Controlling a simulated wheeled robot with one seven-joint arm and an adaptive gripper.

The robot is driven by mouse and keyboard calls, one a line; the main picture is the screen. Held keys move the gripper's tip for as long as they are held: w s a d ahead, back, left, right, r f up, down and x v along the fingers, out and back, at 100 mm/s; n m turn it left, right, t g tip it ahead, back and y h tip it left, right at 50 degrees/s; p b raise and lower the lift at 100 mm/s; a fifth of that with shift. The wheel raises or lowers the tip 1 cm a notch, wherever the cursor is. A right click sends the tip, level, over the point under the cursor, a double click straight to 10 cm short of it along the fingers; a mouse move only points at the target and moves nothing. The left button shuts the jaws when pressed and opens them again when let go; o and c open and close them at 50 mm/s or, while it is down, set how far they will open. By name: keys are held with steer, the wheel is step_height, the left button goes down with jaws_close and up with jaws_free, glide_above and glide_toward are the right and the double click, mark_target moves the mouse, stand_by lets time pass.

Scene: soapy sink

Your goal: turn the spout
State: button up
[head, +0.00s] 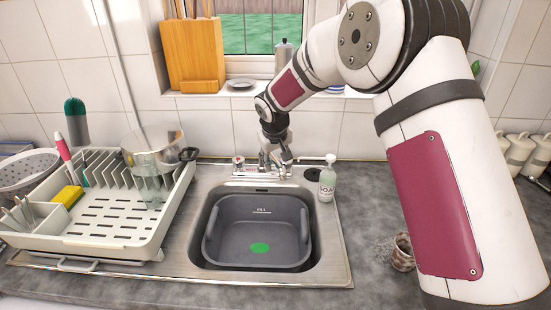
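The metal tap (250,174) stands on the back rim of the sink, behind the basin. A tap handle (238,160) with a red mark shows at its left. My gripper (283,165) points down at the tap, just right of its middle. The gripper overlaps the spout area, so the spout is hard to make out. I cannot tell whether the fingers touch the spout or are open or shut.
A grey washing-up bowl (212,225) with a green patch (259,248) sits in the sink (335,262). A soap bottle (327,180) stands right of the tap. A dish rack (150,225) with a glass-like pot (152,150) stands left. A cup (402,253) is on the right counter.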

steer(key=shift+r, duration=0.1)
steer(key=v, duration=1.1)
steer(key=shift+s+r, duration=0.25)
steer(key=shift+r, duration=0.05)
